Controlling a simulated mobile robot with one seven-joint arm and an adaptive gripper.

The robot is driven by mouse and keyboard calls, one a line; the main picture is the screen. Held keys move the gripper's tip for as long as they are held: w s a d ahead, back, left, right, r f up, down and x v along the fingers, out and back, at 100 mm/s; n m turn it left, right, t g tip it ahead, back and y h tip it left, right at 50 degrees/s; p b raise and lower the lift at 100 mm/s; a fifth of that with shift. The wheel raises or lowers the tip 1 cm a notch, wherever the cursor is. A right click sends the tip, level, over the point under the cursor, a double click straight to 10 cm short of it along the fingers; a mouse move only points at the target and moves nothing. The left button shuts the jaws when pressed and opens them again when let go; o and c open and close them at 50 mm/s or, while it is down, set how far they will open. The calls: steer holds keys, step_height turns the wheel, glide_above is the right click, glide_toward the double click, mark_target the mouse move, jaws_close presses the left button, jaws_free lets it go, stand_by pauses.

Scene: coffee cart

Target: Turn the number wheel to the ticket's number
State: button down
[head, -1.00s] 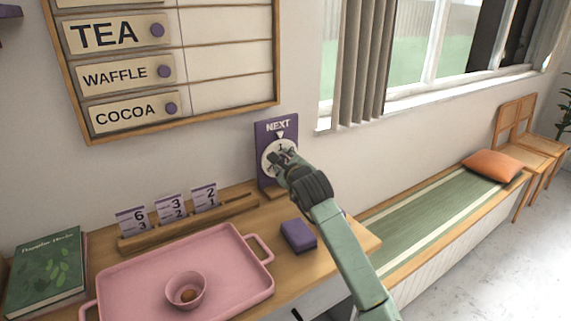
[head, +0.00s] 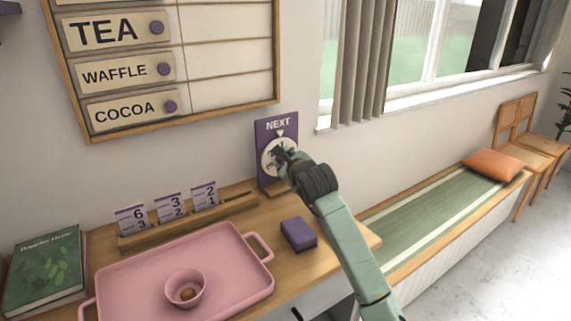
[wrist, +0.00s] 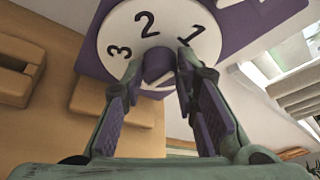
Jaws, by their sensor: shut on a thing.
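The number wheel (head: 272,156) is a white disc on a purple stand (head: 287,178) headed NEXT, with a pointer above the disc. In the wrist view the wheel (wrist: 200,60) shows 3, 2 and 1; the 1 is the numeral nearest the white mark (wrist: 236,20) at upper right. My gripper (head: 287,156) is at the wheel in the head view and hides part of its face. In the wrist view my gripper (wrist: 161,75) is shut on the purple centre knob (wrist: 158,63). Tickets (head: 132,219), (head: 171,206) and (head: 205,195) stand in a wooden rack (head: 190,222), headed 6, 3 and 2.
A pink tray (head: 235,290) with a pink bowl (head: 186,290) lies in front of the rack. A purple block (head: 298,234) sits right of the tray, below the wheel. A green book (head: 42,270) lies at left. A menu board (head: 225,60) hangs on the wall.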

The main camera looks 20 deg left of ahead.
steer(key=m+g+y, duration=0.1)
steer(key=m+g, duration=0.1)
steer(key=m, duration=0.1)
steer(key=shift+w+d, duration=0.1)
steer(key=shift+w, duration=0.05)
steer(key=m+g, duration=0.1)
steer(key=m, duration=0.1)
steer(key=m+g+y, duration=0.1)
steer(key=shift+w+d+m+y, duration=0.15)
steer(key=shift+m+y, duration=0.15)
steer(key=shift+m, duration=0.1)
stand_by(0.4)
steer(key=c, duration=1.3)
jaws_free()
steer(key=shift+d+r, duration=0.1)
steer(key=shift+r, duration=0.05)
steer(key=v, duration=1.1)
steer(key=shift+d+r, duration=0.15)
steer(key=shift+d, duration=0.25)
